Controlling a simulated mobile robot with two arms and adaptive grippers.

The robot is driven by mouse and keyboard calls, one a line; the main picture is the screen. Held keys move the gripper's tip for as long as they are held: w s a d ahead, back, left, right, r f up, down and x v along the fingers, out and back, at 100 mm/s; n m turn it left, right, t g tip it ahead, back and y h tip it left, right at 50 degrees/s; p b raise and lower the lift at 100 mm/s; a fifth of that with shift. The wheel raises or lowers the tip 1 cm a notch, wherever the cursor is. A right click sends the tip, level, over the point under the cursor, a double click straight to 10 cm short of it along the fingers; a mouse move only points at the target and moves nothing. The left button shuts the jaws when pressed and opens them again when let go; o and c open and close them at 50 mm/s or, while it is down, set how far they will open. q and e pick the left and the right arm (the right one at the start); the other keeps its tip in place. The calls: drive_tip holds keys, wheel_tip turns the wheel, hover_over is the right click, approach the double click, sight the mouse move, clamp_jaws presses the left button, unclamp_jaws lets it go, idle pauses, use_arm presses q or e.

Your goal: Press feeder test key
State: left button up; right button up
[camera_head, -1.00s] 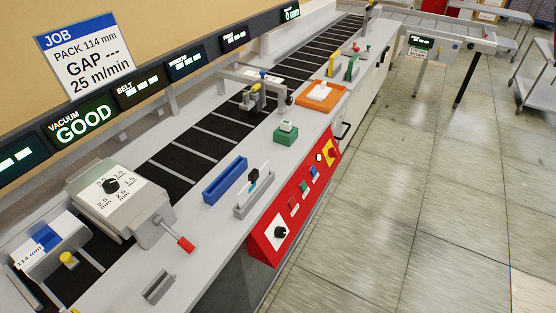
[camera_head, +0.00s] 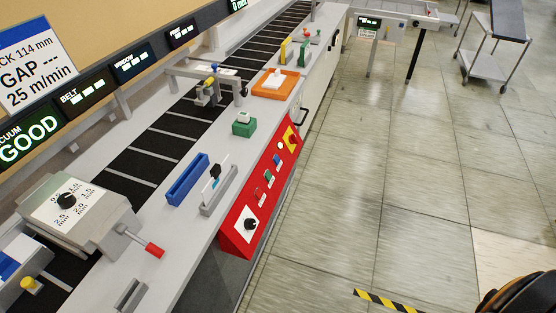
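The red control panel (camera_head: 236,225) slopes along the front of the machine. It carries a dial on a white plate (camera_head: 249,224), a red button (camera_head: 257,193), a green button (camera_head: 268,176), a blue button (camera_head: 277,160), a small pale round button (camera_head: 280,145) and a red knob on a yellow plate (camera_head: 292,137). I cannot read any label naming the feeder test key. The feeder unit (camera_head: 80,212) with a scale dial and a red-tipped lever (camera_head: 153,250) stands at the left. Neither of my grippers is in view.
On the grey deck lie a blue tray (camera_head: 187,180), a grey holder (camera_head: 218,190), a green block (camera_head: 243,125) and an orange tray (camera_head: 275,84). Tiled floor (camera_head: 340,200) is open to the right. A dark, orange-edged shape (camera_head: 522,295) fills the bottom right corner.

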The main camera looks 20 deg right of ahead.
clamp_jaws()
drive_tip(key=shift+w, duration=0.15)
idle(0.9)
